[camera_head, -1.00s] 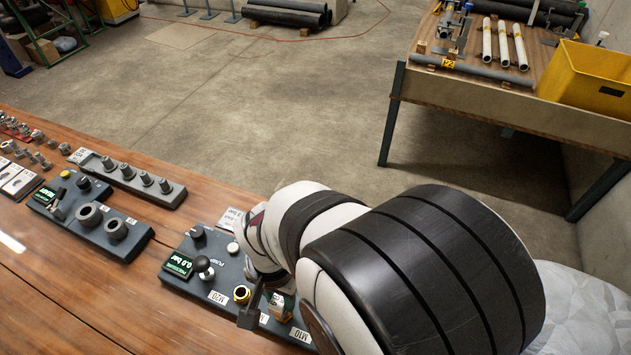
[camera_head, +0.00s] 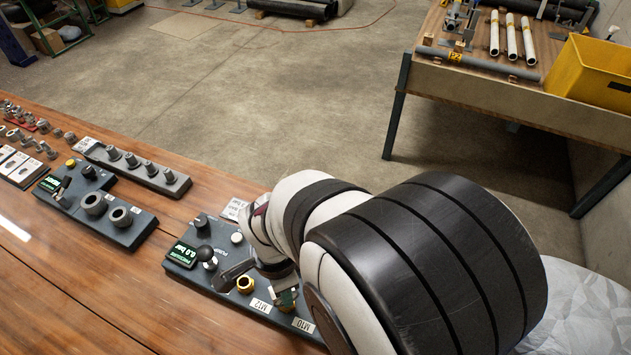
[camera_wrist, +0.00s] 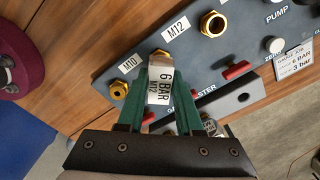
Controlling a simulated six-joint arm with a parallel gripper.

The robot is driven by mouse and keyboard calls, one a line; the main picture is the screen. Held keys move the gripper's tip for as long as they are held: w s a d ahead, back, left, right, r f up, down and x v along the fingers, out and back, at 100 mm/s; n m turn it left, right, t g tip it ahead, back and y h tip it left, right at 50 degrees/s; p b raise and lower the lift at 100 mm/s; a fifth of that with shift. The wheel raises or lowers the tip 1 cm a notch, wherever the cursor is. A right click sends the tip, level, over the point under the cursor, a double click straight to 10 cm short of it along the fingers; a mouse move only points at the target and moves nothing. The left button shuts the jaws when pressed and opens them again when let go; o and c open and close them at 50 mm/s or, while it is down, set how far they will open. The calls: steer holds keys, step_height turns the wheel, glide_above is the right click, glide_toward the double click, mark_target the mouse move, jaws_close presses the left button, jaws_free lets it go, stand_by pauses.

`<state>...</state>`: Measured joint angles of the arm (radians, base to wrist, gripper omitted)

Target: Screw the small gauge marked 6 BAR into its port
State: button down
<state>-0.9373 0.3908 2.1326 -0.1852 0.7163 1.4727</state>
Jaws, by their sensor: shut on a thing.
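My gripper (camera_wrist: 160,88) is shut on the small gauge (camera_wrist: 158,82) in the wrist view. The gauge's white label reads 6 BAR and M12, and it sits between the green jaws. A brass port (camera_wrist: 213,24) beside the M12 label is empty, up and right of the held gauge. Another brass port (camera_wrist: 118,90) beside the M10 label is to the gauge's left. In the head view the M12 port (camera_head: 245,284) is left of my gripper (camera_head: 285,294), which is low over the panel near M10. My arm hides part of the panel there.
The dark panel (camera_head: 205,270) carries a pressure display (camera_head: 184,254) reading 0.0 bar and a black-knobbed lever (camera_head: 206,255). Red handles (camera_wrist: 237,70) stand near the ports. A job card (camera_wrist: 294,60) lies beside the panel. A second fixture (camera_head: 120,218) stands left on the bench.

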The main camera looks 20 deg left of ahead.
steer(key=m, duration=0.3)
steer(key=shift+m, duration=0.4)
steer(key=shift+m, duration=0.7)
steer(key=m, duration=0.3)
steer(key=shift+m, duration=0.8)
steer(key=m, duration=0.6)
steer(key=shift+c, duration=1.6)
jaws_free()
